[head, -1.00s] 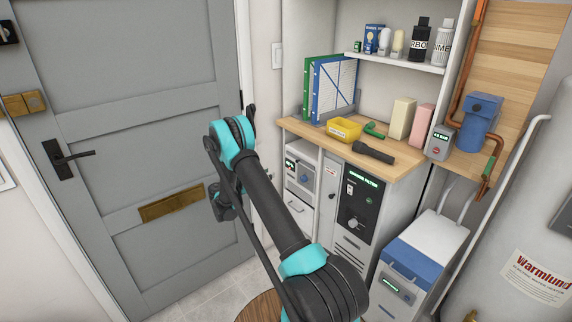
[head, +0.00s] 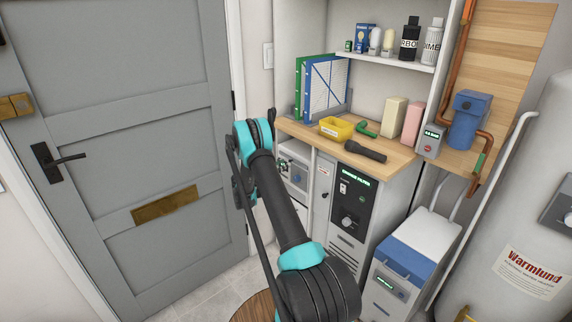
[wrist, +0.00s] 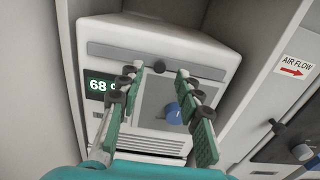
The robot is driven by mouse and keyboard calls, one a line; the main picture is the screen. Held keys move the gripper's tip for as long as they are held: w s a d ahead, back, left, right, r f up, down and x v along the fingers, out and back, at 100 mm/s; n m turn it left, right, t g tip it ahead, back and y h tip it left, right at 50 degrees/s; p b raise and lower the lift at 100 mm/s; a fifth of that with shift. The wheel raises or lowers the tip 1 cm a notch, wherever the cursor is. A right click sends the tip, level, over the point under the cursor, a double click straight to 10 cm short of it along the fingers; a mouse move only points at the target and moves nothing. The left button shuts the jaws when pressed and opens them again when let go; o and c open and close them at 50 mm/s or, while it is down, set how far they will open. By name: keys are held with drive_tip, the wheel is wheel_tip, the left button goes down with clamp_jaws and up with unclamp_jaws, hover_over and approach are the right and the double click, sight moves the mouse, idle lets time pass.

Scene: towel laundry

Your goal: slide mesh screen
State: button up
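A blue-framed mesh screen (head: 330,92) stands upright on the wooden worktop, beside a green-framed panel (head: 301,88) that it partly hides. I cannot tell which part the task calls the mesh screen. My gripper (wrist: 160,74) is open and empty in the wrist view. It points at a white unit (wrist: 210,62) with a dark bar (wrist: 155,60) near its top, a grey panel, a blue knob (wrist: 173,113) and a lit display reading 68. No contact shows. The white unit (head: 295,172) also shows under the worktop in the head view, where my arm hides most of my gripper.
The wooden worktop (head: 290,127) holds a yellow tray (head: 336,129), a black torch (head: 364,150) and boxes. A black control panel (head: 351,200) is right of the white unit, with a blue-topped unit (head: 412,255) beyond. A grey door (head: 120,140) is at left.

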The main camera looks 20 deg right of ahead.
sight(291, 160)
drive_tip(key=shift+x, duration=1.35)
drive_tip(key=shift+c, duration=0.4)
clamp_jaws()
